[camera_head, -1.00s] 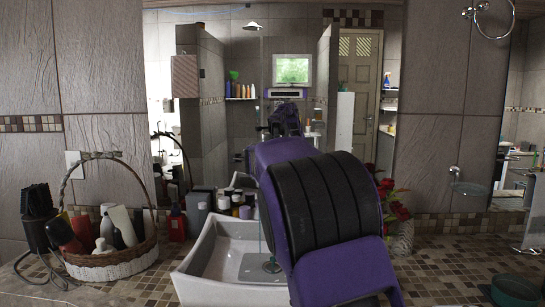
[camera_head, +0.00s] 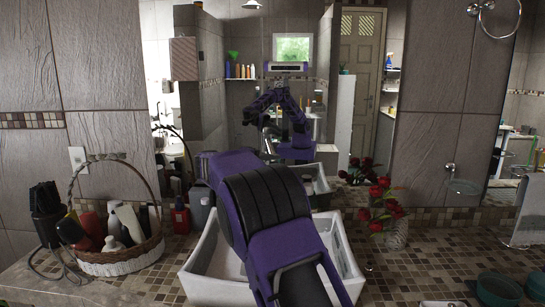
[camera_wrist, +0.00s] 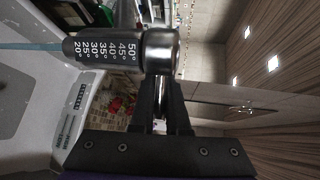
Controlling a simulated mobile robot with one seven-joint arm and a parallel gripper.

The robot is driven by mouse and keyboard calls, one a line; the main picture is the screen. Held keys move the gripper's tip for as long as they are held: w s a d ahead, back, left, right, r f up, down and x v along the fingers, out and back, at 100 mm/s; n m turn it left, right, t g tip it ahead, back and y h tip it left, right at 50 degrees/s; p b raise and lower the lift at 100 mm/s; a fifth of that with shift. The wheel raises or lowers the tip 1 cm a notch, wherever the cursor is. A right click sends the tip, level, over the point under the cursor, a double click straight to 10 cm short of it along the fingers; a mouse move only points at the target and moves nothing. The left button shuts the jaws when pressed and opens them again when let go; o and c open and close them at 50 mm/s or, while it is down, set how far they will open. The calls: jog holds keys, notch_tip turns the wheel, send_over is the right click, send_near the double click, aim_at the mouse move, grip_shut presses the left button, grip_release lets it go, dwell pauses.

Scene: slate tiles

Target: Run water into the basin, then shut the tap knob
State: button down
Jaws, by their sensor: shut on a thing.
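The white basin (camera_head: 342,262) stands on the counter in the head view, its middle covered by my purple and black arm. In the wrist view its pale wall and floor (camera_wrist: 30,125) fill the left side. The chrome tap (camera_wrist: 105,47), with a temperature scale printed on it, lies across the top of the wrist view. A bluish stream of water (camera_wrist: 28,46) runs from it toward the left edge. My gripper (camera_wrist: 161,92) is shut on the chrome tap knob (camera_wrist: 161,50) at the tap's right end. The tap and my gripper are hidden behind my arm in the head view.
A wicker basket (camera_head: 125,258) of bottles and a dark holder (camera_head: 47,212) stand left of the basin. A red bottle (camera_head: 180,216) is behind it. A glass vase (camera_head: 396,235) of red flowers stands close on the right, with green bowls (camera_head: 498,290) at the front right.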

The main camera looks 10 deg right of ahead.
dwell(0.5)
jog(key=c, duration=1.2)
grip_release()
jog(key=shift+s, duration=0.1)
jog(key=b+v, duration=0.1)
jog(key=v, duration=1.6)
jog(key=shift+a, duration=0.3)
